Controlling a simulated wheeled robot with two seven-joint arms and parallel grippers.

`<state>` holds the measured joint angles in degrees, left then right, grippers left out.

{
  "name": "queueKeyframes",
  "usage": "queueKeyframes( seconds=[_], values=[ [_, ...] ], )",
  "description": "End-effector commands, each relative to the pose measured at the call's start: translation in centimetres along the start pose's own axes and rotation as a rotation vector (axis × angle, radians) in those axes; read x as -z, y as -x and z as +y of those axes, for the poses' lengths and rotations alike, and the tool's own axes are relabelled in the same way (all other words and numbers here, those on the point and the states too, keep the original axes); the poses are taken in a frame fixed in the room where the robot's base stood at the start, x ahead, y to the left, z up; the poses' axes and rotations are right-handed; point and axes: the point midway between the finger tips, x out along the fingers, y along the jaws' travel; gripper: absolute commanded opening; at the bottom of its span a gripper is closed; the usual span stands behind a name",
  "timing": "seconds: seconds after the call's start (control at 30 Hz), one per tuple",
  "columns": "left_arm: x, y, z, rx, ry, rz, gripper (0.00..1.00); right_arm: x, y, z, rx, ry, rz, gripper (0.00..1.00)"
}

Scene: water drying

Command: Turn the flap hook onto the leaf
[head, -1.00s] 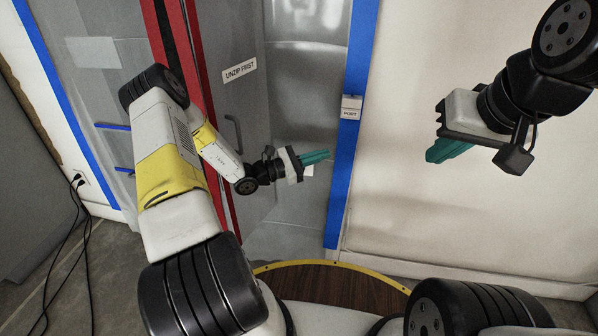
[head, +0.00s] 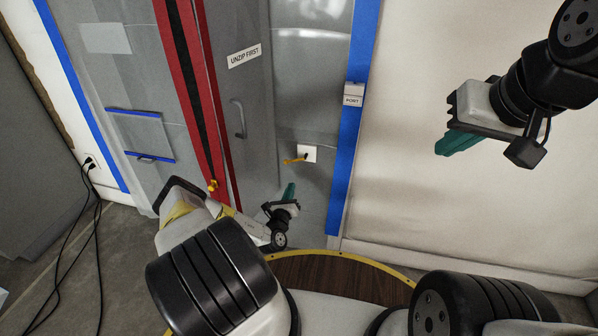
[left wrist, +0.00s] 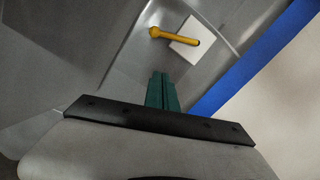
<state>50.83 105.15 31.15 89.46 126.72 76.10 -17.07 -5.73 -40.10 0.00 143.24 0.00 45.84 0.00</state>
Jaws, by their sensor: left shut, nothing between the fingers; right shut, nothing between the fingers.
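The yellow flap hook (head: 293,161) sits on a white square plate (head: 309,152) on the grey panel and points left, almost level. In the left wrist view the hook (left wrist: 176,37) lies across its plate, with its knobbed end off the plate. The grey leaf (head: 235,150) with the handle is left of the hook; I cannot tell whether the hook's tip overlaps it. My left gripper (head: 290,190) is shut and empty, just below the hook and apart from it. My right gripper (head: 455,144) is shut and empty, in front of the white wall at the right.
The red zip strip (head: 187,60) runs down left of the leaf, with a small yellow piece (head: 212,186) near my left arm. A blue tape strip (head: 350,140) with a port box (head: 354,93) is to the right. Black cables (head: 80,220) lie at left.

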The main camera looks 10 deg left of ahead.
Motion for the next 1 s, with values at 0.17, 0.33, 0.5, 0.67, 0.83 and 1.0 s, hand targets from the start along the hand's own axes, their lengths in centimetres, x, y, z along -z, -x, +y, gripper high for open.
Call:
queueKeyframes(
  seconds=[0.17,0.33,0.5,0.67,0.83,1.0],
  values=[
    [0.0,-4.1,-0.1,0.002,-0.003,-0.002,0.0,0.0,0.0,0.0,0.0,0.0,0.0,0.0],
    [-1.0,-6.7,0.0,0.002,-0.002,-0.001,0.0,0.0,0.0,0.0,0.0,0.0,0.0,0.0],
    [-3.1,-7.1,-0.1,0.002,-0.001,0.0,0.0,0.0,0.0,0.0,0.0,0.0,0.0,0.0],
    [-3.8,-7.2,-0.1,0.002,0.0,0.001,0.0,0.0,0.0,0.0,0.0,0.0,0.0,0.0],
    [-3.9,-7.3,-0.1,0.002,0.0,0.001,0.0,0.0,0.0,0.0,0.0,0.0,0.0,0.0],
    [-3.9,-7.3,0.0,0.002,-0.002,0.001,0.0,0.0,0.0,0.0,0.0,0.0,0.0,0.0]
  ],
)
